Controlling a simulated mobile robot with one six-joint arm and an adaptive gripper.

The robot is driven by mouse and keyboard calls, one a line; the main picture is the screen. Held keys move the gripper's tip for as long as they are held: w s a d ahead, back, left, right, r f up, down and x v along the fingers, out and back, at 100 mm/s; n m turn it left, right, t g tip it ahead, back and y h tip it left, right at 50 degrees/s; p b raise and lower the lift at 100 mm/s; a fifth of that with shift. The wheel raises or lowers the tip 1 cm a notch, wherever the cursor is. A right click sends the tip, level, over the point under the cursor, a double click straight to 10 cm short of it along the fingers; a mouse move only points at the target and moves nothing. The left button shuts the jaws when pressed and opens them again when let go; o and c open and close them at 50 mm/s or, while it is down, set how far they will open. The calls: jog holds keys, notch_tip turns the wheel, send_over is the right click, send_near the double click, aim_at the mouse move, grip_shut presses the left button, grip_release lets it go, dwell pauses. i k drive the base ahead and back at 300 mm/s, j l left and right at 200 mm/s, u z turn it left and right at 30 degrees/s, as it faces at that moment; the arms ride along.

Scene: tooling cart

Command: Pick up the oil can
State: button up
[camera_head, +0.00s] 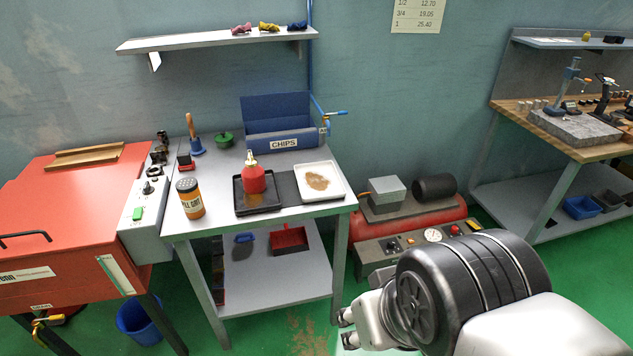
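The oil can seems to be the red can (253,179) with a pale pointed spout. Much of the gripper is hidden behind my arm.
An orange shaker (190,199) stands left of the black tray, and a white tray (335,194) lies right of it. A blue CHIPS bin (283,139) is behind. A red compressor (455,212) sits right of the cart. A shelf (190,42) hangs above.

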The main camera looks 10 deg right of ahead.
aim_at(252, 174)
jog(key=i+j+z, duration=0.25)
jog(key=i+j, duration=0.2)
jog(key=i, duration=0.35)
jog(key=i+j+z, duration=0.3)
jog(key=i+j, duration=0.35)
jog(key=i, duration=0.15)
